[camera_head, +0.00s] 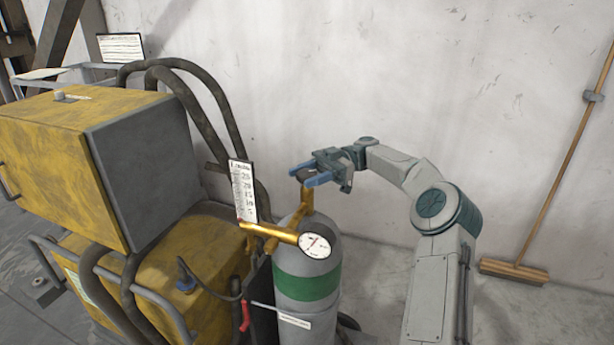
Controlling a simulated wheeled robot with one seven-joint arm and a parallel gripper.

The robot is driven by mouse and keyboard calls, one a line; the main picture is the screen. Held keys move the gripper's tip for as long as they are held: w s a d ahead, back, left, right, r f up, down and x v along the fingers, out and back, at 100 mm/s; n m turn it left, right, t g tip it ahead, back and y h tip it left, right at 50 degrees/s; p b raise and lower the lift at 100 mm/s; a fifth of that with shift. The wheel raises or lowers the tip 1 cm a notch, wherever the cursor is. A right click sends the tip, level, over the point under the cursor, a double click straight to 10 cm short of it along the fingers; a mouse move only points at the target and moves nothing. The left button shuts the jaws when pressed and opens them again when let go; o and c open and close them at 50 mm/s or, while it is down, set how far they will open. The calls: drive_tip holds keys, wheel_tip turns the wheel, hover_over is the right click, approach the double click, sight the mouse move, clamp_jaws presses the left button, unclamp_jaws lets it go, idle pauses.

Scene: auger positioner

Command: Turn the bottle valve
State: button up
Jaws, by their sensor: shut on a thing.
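A grey gas bottle (308,264) with a green band stands upright in the lower middle of the head view. A brass valve stem (305,202) rises from its top, and a brass regulator (272,232) with a round white gauge (314,245) sits in front. My gripper (308,177), with blue fingers, comes from the right and is at the top of the valve. It is shut on the dark valve knob (306,175), which lies between the fingers and is mostly hidden by them.
A yellow and grey machine (150,165) with black hoses (205,85) stands left of the bottle. A white label card (243,190) is beside the valve. A broom (513,271) leans on the wall at the right. The wall is close behind the bottle.

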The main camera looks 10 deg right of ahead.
idle(0.3)
drive_tip(key=o, duration=1)
